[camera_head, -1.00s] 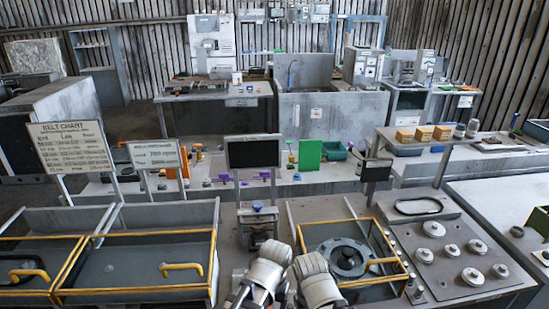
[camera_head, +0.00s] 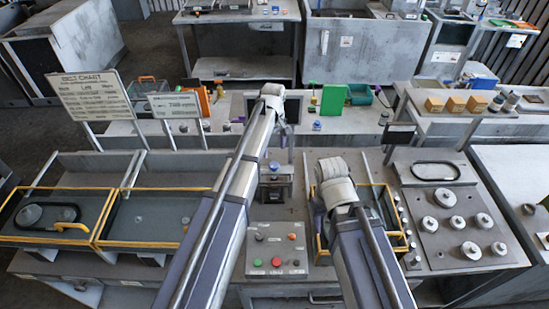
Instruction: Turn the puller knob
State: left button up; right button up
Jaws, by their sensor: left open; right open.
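A small blue knob (camera_head: 273,167) tops a grey block-like fixture (camera_head: 275,190) in the middle of the bench; I take it for the puller knob. My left arm reaches far forward, and its gripper (camera_head: 277,118) is beyond and above the knob, in front of a dark board. My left gripper holds nothing that I can see. My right gripper (camera_head: 320,198) is right of the knob, over the left side of a yellow-framed bay (camera_head: 404,248). Both grippers' fingers are mostly hidden behind their wrists. Neither gripper visibly touches the knob.
A button panel (camera_head: 277,248) with red and green buttons lies in front of the knob. Yellow-railed trays (camera_head: 130,244) stand at left, below a belt chart (camera_head: 92,97). Several round pulleys (camera_head: 445,197) sit on a plate at right. A green panel (camera_head: 333,100) stands behind.

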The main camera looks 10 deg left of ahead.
aim_at(274, 164)
pick_arm(q)
jog(key=shift+f+b, duration=3.8)
jog(key=shift+f, duration=0.1)
grip_shut()
